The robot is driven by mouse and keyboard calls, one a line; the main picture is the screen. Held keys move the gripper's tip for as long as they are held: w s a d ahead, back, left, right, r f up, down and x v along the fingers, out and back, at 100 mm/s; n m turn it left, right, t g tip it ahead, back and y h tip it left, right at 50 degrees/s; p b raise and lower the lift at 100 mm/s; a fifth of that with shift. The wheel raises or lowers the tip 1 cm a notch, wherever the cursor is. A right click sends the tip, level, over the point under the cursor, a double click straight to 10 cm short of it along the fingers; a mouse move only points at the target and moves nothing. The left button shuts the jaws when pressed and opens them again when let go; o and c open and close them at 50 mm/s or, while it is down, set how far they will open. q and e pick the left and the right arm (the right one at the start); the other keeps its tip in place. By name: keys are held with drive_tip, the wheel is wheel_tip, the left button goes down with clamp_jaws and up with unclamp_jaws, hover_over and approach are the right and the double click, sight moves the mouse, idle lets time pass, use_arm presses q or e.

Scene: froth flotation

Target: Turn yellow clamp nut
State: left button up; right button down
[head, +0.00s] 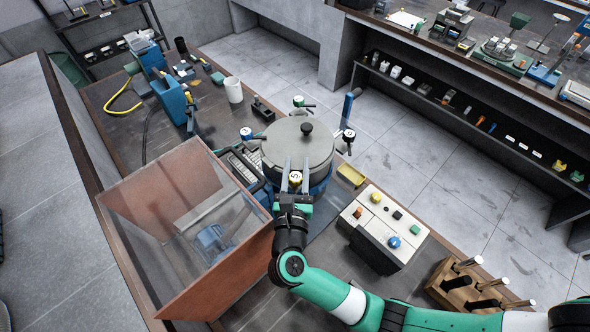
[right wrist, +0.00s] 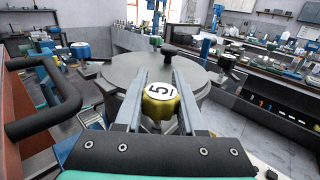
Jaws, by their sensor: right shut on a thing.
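The yellow clamp nut (right wrist: 160,101) has a white cap marked 5 and sits at the near edge of the grey round lid (right wrist: 118,71). In the head view the nut (head: 295,179) shows at the front of the vessel's lid (head: 283,150). My right gripper (head: 294,172) reaches in from the front, its two fingers on either side of the nut. In the right wrist view the gripper (right wrist: 160,98) is shut on the nut. Other clamp nuts, one blue-capped (head: 246,133) and one at the right (head: 349,134), stand around the lid. My left gripper is not in view.
A clear-and-orange guard box (head: 185,200) stands left of my right gripper. A white control box (head: 385,228) with coloured buttons stands to the right. A wooden rack (head: 468,285) is at the lower right. A white mug (head: 233,90) stands behind the vessel.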

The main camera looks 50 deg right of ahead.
drive_tip(key=shift+f, duration=0.1)
idle(0.3)
drive_tip(key=c, duration=0.5)
unclamp_jaws()
drive_tip(key=shift+r, duration=0.6)
drive_tip(key=s+a+r, duration=0.7)
drive_tip(key=s+r, duration=0.5)
drive_tip(key=shift+a+p, duration=0.3)
drive_tip(key=shift+p, duration=0.05)
